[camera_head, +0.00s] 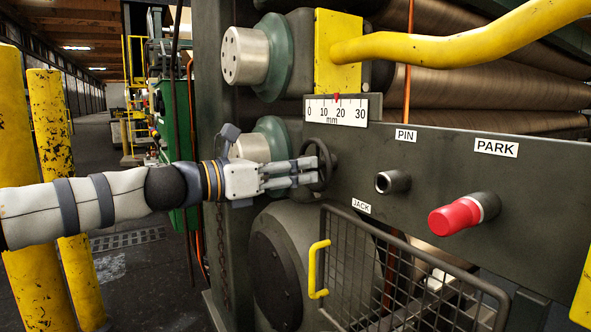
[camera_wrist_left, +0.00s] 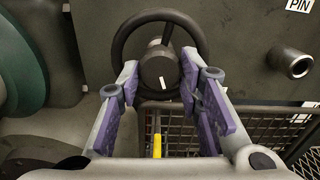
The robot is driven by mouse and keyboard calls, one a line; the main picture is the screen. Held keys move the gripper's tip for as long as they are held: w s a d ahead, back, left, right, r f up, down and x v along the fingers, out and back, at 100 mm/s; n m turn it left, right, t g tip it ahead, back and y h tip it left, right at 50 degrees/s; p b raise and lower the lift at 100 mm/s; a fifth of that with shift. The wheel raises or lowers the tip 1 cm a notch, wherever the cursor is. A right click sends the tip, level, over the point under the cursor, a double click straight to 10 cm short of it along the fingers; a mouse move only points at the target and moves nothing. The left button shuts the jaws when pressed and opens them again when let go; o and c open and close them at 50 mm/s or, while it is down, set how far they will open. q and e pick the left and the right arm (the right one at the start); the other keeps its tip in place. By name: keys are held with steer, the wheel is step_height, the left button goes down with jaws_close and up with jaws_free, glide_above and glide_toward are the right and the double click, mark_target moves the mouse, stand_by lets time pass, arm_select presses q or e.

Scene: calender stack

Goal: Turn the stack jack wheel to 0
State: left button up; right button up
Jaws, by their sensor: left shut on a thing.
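The stack jack wheel (camera_head: 331,165) is a dark handwheel on the machine's grey panel, above the JACK label (camera_head: 361,206). In the left wrist view the wheel (camera_wrist_left: 150,15) shows its round rim and a hub with a white mark pointing down. My left gripper (camera_head: 314,171) is shut on the wheel, with its purple-padded fingers on either side of the hub in the wrist view (camera_wrist_left: 160,74). The mm scale (camera_head: 337,117) reads 0 to 30, and its red pointer (camera_head: 336,97) stands between 10 and 20, nearer 20. My right gripper is out of view.
A PIN socket (camera_head: 393,182) and a red PARK knob (camera_head: 464,214) are right of the wheel. A wire-mesh guard (camera_head: 400,275) with a yellow handle (camera_head: 317,270) is below. A yellow bar (camera_head: 460,38) crosses above. Yellow posts (camera_head: 52,150) stand at the left.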

arm_select(q)
steer(key=shift+m, duration=0.3)
steer(key=shift+m+b, duration=0.4)
steer(key=shift+m, duration=2.7)
steer(key=o, duration=1.2)
steer(key=shift+c, duration=0.2)
steer(key=v, duration=1.2)
